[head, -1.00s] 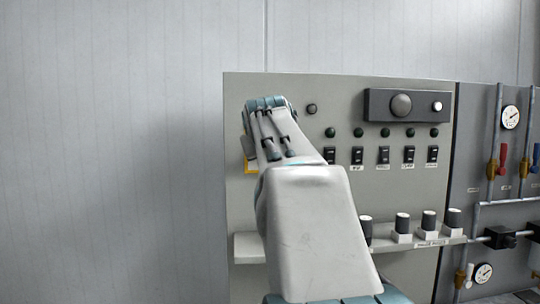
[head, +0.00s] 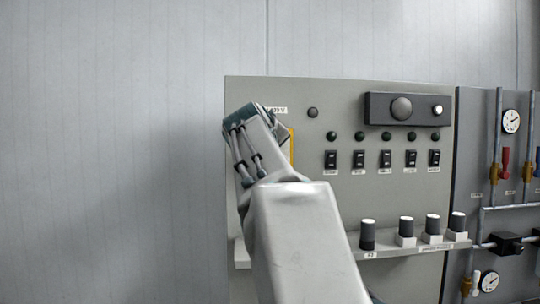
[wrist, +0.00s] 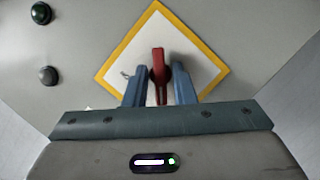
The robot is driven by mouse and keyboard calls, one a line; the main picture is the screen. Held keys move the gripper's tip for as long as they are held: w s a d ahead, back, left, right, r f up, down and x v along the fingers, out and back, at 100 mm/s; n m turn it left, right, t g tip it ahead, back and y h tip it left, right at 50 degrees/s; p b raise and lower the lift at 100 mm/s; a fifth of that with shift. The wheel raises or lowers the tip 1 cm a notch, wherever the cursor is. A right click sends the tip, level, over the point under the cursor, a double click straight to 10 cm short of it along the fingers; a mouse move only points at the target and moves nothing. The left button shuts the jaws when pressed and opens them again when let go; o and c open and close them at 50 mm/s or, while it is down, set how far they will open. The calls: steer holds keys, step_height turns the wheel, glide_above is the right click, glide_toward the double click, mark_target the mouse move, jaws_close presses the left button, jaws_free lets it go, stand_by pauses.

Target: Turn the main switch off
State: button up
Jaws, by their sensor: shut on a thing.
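The main switch has a red handle (wrist: 158,62) on a white square plate (wrist: 135,50) with a yellow border. The plate appears as a diamond in the wrist view. My gripper (wrist: 159,82) has its two blue fingers on either side of the red handle, shut on it. In the head view, my arm and wrist cover the handle and the fingers. Only a strip of the yellow border (head: 291,146) shows there, just right of my wrist.
The grey panel (head: 340,215) also carries lamps, a row of black rocker switches (head: 385,159) and a dark box (head: 385,107) with round buttons. A shelf with several black-topped knobs (head: 405,227) juts out below. Pipes and gauges (head: 511,121) are at the right.

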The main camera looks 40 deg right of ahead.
steer(key=o, duration=0.7)
steer(key=b+v, duration=0.1)
steer(key=v, duration=1.3)
steer(key=shift+b, duration=0.3)
